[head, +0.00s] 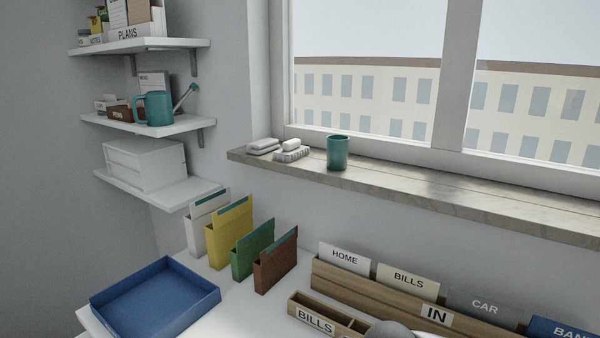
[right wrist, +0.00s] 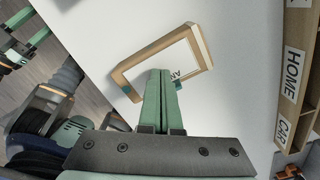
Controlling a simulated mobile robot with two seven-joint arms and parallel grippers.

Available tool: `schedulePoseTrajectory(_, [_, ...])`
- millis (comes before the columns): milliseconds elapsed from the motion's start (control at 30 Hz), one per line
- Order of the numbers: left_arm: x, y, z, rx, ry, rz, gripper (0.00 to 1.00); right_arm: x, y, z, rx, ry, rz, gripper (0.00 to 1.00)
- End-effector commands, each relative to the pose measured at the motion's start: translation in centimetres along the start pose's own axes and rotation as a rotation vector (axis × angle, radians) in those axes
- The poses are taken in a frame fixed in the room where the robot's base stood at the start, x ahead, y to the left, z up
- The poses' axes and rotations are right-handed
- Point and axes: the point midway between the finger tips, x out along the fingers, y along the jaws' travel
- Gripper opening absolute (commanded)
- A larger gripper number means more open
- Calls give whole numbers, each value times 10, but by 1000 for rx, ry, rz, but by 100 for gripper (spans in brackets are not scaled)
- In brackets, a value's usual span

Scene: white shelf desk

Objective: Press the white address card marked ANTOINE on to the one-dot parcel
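In the right wrist view a tan box-like parcel (right wrist: 127,73) with teal patches at its edges lies on the white desk. A white card (right wrist: 148,73) lies over its top face, with the letters "AN" showing. The rest of the word is hidden behind my fingers, and I see no dot. My right gripper (right wrist: 162,74) has its green fingers together, tips over the card; I cannot tell if they touch it. My left gripper (right wrist: 34,24) is at the upper left of that view, fingers apart and empty. The head view shows neither gripper, card nor parcel.
In the head view a blue tray (head: 155,295) sits at the desk's left. Upright file holders (head: 275,262) stand behind it. A wooden IN rack (head: 375,293) and a BILLS box (head: 318,318) are at the right. The desk around the parcel is clear.

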Motion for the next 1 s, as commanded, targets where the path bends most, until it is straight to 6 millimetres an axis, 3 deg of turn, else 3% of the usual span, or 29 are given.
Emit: schedulePoseTrajectory(1000, [2, -1, 5, 0, -5, -1, 50, 9, 0, 0, 0, 2, 0, 0])
